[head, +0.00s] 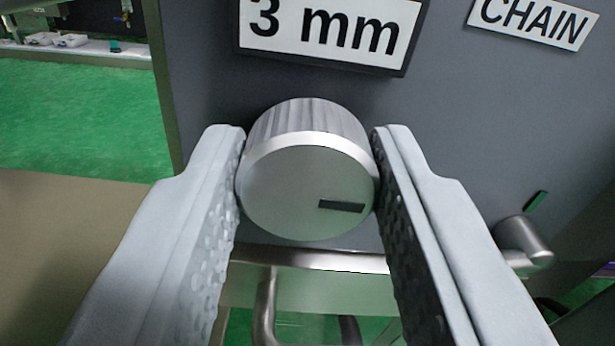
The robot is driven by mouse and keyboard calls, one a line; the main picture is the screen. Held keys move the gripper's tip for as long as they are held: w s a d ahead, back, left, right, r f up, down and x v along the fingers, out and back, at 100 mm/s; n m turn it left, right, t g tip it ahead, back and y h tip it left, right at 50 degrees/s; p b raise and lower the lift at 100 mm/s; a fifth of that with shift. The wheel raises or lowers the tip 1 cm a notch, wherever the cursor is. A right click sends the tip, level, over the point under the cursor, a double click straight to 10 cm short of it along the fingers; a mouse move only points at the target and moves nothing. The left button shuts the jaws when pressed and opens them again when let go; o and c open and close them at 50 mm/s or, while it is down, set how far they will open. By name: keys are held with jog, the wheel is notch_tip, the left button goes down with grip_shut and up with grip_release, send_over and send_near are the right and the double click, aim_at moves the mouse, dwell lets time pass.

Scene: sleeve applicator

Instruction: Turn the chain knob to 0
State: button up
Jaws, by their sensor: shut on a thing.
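A silver round knob (307,187) with a ribbed side sticks out from a dark grey panel (480,120). A short black mark on its face sits right of centre and points right, tilted slightly down. My gripper (308,185) has one finger on each side of the knob and is shut on it. A display (330,32) above the knob reads "3 mm"; its top is cut off. A white label (532,20) reading "CHAIN" is at the upper right.
A metal handle or bar end (524,242) projects at the right below the panel. A metal rail (310,261) runs below the knob. Green floor (80,115) shows at the left, beside a beige surface (70,240).

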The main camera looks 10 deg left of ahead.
jog(key=o, duration=1)
jog(key=shift+s, duration=0.15)
jog(key=v, duration=1.7)
jog(key=shift+r, duration=0.1)
